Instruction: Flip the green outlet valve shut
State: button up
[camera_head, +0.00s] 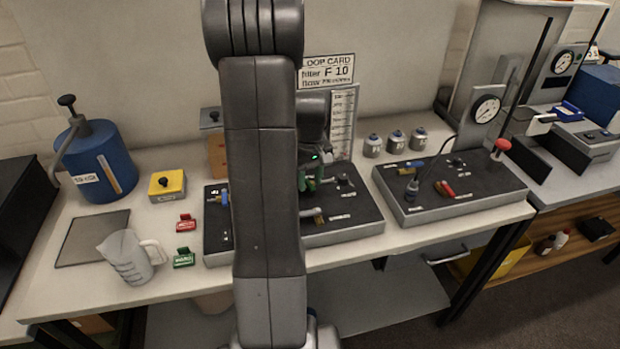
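A dark valve board (350,228) lies on the bench in the middle of the view, and my arm hides much of it. A small green part (309,184), which looks like the green valve handle, shows just right of my arm. My gripper (314,180) points down at this green part, very close to it. I cannot tell whether the fingers touch it or are open or shut. A blue valve handle (224,197) and a yellowish handle (318,217) also show on the board. Whether the green handle lies along or across its pipe is hidden.
A second board (455,209) with gauge and red knob stands right. A blue tank (97,165), yellow box (167,186), measuring jug (128,256), red tag (185,223) and green tag (184,257) stand left. Several small jars (396,140) stand behind. The front bench strip is clear.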

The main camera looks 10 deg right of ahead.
grip_shut()
jog(key=shift+a+m+b, duration=0.2)
jog(key=shift+a+m, duration=0.05)
jog(key=shift+m, duration=0.55)
jog(key=shift+a+m+b, duration=0.15)
jog(key=shift+a+m, duration=0.05)
jog(key=shift+m, duration=0.6)
jog(key=shift+o, duration=0.2)
grip_release()
jog(key=shift+r, duration=0.2)
notch_tip(320, 180, up, 14)
jog(key=b, duration=0.1)
jog(key=shift+f, duration=0.2)
jog(key=shift+s+f, duration=0.1)
jog(key=shift+f, duration=0.05)
